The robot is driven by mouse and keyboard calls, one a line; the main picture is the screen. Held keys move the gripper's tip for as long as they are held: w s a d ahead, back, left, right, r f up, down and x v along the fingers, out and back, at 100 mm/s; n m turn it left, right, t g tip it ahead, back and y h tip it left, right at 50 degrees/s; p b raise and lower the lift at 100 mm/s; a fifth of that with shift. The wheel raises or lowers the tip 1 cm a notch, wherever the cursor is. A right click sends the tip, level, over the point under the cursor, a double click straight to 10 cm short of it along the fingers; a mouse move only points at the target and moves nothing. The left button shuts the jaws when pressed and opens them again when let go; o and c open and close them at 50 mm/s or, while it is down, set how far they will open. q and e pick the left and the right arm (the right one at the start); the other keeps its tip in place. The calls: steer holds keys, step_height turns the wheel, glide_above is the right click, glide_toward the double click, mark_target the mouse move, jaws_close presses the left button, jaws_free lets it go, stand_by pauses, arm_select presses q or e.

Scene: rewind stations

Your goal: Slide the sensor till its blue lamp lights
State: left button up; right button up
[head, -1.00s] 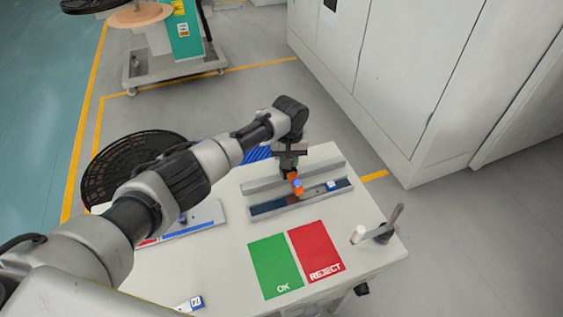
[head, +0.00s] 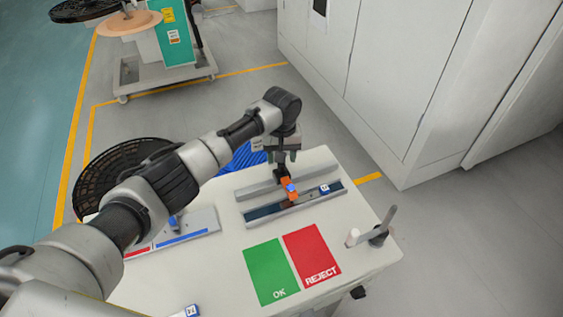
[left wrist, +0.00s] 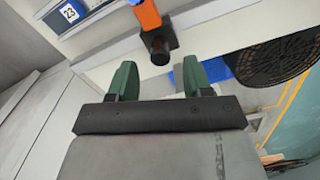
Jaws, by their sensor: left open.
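The sensor (head: 291,194) is orange with a blue spot on top and stands at the rail (head: 262,213) on the white bench, left of the number tag. I cannot tell whether the blue spot is lit. In the left wrist view the sensor (left wrist: 147,14) shows as an orange bar with a black end, beyond my fingertips. My left gripper (head: 282,164) hangs just above and behind the sensor. Its green fingers are apart with nothing between them in the wrist view (left wrist: 158,76). My right gripper is not in view.
Green OK (head: 270,271) and red REJECT (head: 312,254) pads lie in front of the rail. A lever (head: 384,228) stands at the bench's right edge. A second fixture (head: 185,233) and a black reel (head: 105,180) are at the left. White cabinets (head: 400,80) stand behind.

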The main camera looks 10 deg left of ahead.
arm_select(q)
step_height(320, 180, up, 7)
steer(key=shift+b, duration=0.3)
stand_by(0.4)
